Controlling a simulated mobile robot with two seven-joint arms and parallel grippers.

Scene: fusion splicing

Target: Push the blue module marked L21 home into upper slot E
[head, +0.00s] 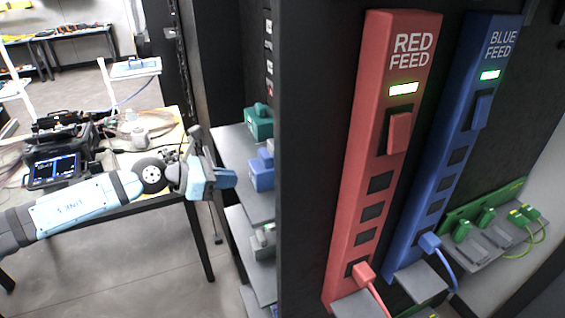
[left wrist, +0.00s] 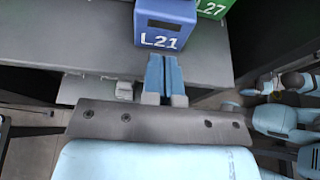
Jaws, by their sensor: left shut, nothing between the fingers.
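The blue module marked L21 (left wrist: 165,28) stands on a grey shelf in the left wrist view, its labelled face toward me. My left gripper (left wrist: 163,60) is shut and empty. Its fingertips point at the module, just below the label; I cannot tell whether they touch it. In the head view my left gripper (head: 226,179) reaches from the left to the edge of the shelf unit, close to a blue module (head: 262,178). No label is readable there. Slot E's marking and the module's depth in it cannot be made out. My right gripper is not in view.
A green module marked L27 (left wrist: 213,7) sits right of L21. A dark cabinet side with red (head: 371,180) and blue feed strips (head: 437,180) stands at right. A table with equipment (head: 55,165) stands at left.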

